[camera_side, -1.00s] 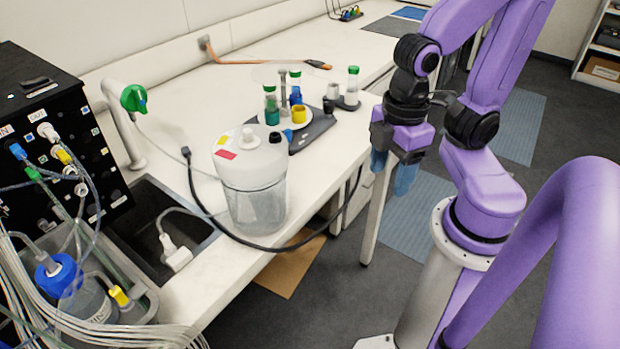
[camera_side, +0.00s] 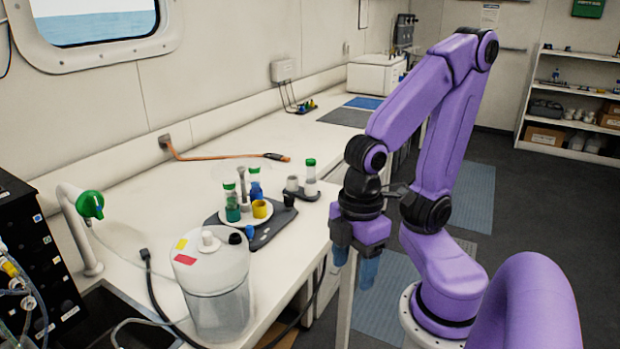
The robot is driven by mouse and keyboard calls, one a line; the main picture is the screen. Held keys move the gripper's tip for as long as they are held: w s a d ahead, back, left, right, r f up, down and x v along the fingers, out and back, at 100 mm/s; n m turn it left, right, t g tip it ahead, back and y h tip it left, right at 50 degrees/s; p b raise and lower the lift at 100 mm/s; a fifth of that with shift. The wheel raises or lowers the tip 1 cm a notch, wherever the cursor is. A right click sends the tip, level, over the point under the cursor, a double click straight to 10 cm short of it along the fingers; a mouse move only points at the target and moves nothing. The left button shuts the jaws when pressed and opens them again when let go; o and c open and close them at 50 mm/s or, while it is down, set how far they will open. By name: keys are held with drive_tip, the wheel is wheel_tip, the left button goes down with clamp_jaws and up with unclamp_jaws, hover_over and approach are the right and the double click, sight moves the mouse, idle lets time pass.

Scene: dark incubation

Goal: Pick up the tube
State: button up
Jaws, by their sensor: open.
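One tube (camera_side: 232,212) has teal contents and stands upright on a round white plate (camera_side: 262,221). The other tube (camera_side: 310,178) is clear with whitish contents and stands upright to the right, on a small dark stand (camera_side: 309,197). I cannot tell which of them is the task's tube. My gripper (camera_side: 355,266) points down with its blue fingers apart and empty. It hangs off the bench's front edge, to the right of and lower in the picture than both tubes, touching neither.
The plate also holds a yellow cup (camera_side: 260,209) and a blue item (camera_side: 256,190), on a dark base (camera_side: 265,236). A large clear container (camera_side: 218,305) stands nearer, with a black cable beside it.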

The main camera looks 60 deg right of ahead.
drive_tip(key=w+r+m, duration=0.2)
drive_tip(key=w+m, duration=0.3)
drive_tip(key=w, duration=0.2)
drive_tip(key=w+r+m, duration=0.3)
drive_tip(key=w+m, duration=0.1)
drive_tip(key=w, duration=0.4)
drive_tip(key=w+d+r+m, duration=0.3)
drive_tip(key=w+d+m, duration=0.4)
drive_tip(key=w, duration=0.4)
drive_tip(key=r+m, duration=0.2)
drive_tip(key=m, duration=1.4)
hover_over(311, 161)
drive_tip(key=f, duration=1.1)
drive_tip(key=d+f, duration=0.1)
drive_tip(key=f, duration=0.5)
drive_tip(key=shift+w, duration=0.25)
drive_tip(key=c, duration=1.1)
